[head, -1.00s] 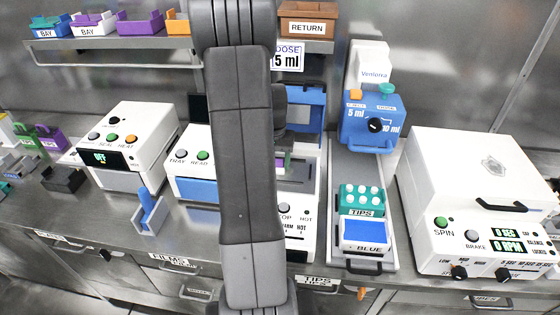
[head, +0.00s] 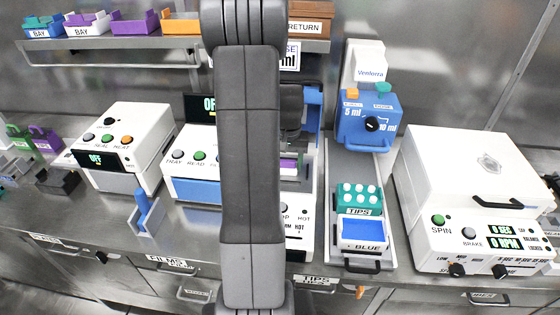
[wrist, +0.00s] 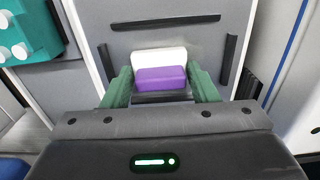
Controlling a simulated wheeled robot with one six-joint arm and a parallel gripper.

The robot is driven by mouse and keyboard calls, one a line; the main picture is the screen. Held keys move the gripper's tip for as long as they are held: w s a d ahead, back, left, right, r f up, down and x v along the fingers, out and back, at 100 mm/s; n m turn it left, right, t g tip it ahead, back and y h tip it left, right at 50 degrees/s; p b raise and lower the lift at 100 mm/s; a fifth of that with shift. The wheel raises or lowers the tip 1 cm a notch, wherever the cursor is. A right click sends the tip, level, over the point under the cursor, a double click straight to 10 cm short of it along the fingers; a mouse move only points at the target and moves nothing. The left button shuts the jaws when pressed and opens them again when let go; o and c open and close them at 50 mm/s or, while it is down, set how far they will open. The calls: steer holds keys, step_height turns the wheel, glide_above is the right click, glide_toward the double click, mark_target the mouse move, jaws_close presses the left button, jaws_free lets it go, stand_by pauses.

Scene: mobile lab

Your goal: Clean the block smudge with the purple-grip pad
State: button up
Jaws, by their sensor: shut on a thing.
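My gripper (wrist: 162,88) has green fingers shut on the purple grip (wrist: 160,78) of a pad. The pad's white body (wrist: 158,59) shows just beyond the grip, over a light grey block face (wrist: 135,38) with dark strips around it. I cannot tell whether the pad touches the face. A faint grey tint lies near the pad, but I cannot clearly make out a smudge. In the head view my arm hides much of the white block unit (head: 303,228) marked HOT. A bit of purple (head: 291,161) shows beside the arm there.
Left of the block unit stands a white device (head: 197,165) with buttons. To the right are a teal tips rack (head: 358,198), a blue box (head: 364,233), a blue dispenser (head: 369,120) and a large white spinner (head: 470,175). A shelf (head: 120,60) runs above.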

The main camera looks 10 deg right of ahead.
steer(key=shift+s+d, duration=0.2)
steer(key=shift+d, duration=0.3)
steer(key=shift+w+a+f, duration=0.1)
steer(key=shift+w+a, duration=0.15)
steer(key=shift+a, duration=0.6)
steer(key=shift+w+a, duration=0.25)
steer(key=shift+a, duration=0.6)
steer(key=shift+w+a, duration=0.2)
steer(key=shift+a, duration=0.5)
steer(key=shift+w+a, duration=0.2)
steer(key=shift+a, duration=0.45)
steer(key=shift+d, duration=0.15)
steer(key=shift+s+d, duration=0.2)
steer(key=shift+d, duration=0.35)
steer(key=shift+s+d, duration=0.15)
steer(key=shift+d, duration=0.4)
steer(key=shift+s+d, duration=0.3)
steer(key=shift+d, duration=0.6)
steer(key=shift+s+d, duration=0.3)
steer(key=shift+d, duration=0.6)
